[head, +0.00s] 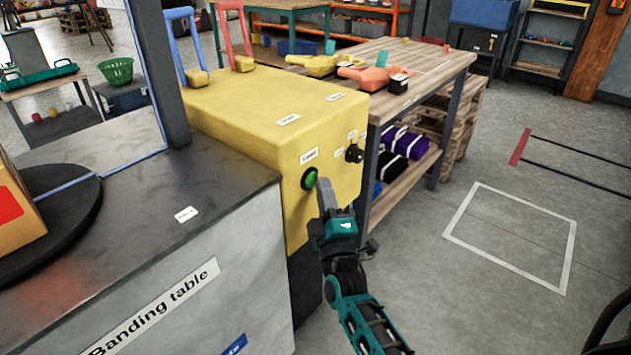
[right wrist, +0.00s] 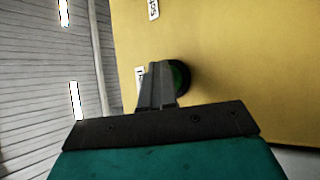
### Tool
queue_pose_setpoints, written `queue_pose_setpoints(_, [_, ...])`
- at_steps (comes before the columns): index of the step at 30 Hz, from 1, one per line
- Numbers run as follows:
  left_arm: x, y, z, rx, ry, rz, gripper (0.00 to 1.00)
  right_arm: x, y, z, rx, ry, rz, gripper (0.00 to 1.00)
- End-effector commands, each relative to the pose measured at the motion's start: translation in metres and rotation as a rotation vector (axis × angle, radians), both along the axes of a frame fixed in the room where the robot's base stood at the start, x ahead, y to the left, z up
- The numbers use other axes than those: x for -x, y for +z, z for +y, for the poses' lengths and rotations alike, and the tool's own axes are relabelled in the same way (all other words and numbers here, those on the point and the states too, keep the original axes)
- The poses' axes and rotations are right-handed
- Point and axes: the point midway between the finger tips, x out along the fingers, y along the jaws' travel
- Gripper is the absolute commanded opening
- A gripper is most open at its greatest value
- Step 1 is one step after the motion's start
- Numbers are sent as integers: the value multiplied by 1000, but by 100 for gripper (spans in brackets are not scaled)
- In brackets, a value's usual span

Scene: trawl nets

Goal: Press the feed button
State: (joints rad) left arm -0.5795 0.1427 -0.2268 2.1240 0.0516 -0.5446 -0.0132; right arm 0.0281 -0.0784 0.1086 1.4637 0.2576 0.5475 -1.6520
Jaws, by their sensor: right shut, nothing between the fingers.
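The green feed button (head: 310,178) sits in a dark ring on the front face of the yellow machine (head: 270,120), under a small white label. My right gripper (head: 324,184) is shut and empty, its fingertips just right of the button in the head view. In the right wrist view, the shut fingers (right wrist: 160,72) point at the yellow face and partly cover the green button (right wrist: 180,76). I cannot tell whether the fingertips touch it. My left gripper is not in view.
A black knob (head: 354,153) sits right of the button on the same face. The banding table (head: 190,230) adjoins the machine at left, with a cardboard box (head: 15,215) on a dark turntable. A wooden workbench (head: 425,75) stands behind. Floor at right is open.

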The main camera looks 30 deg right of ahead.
Motion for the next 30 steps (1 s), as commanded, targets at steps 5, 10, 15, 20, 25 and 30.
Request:
queue_pose_setpoints(5, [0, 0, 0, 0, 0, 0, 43, -5, 7, 6, -32, -5, -17, 0])
queue_pose_setpoints(10, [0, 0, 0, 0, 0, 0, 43, -5, 7, 6, -32, -5, -17, 0])
queue_pose_setpoints(15, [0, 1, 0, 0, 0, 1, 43, -4, 8, 6, -31, -5, -18, 0])
queue_pose_setpoints(20, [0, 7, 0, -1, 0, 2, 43, 1, 11, 5, -31, -5, -17, 0])
queue_pose_setpoints(25, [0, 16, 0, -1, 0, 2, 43, 12, 11, 5, -31, -3, -12, 0])
queue_pose_setpoints(30, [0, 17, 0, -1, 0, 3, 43, 18, 7, 5, -32, 0, -6, 0])
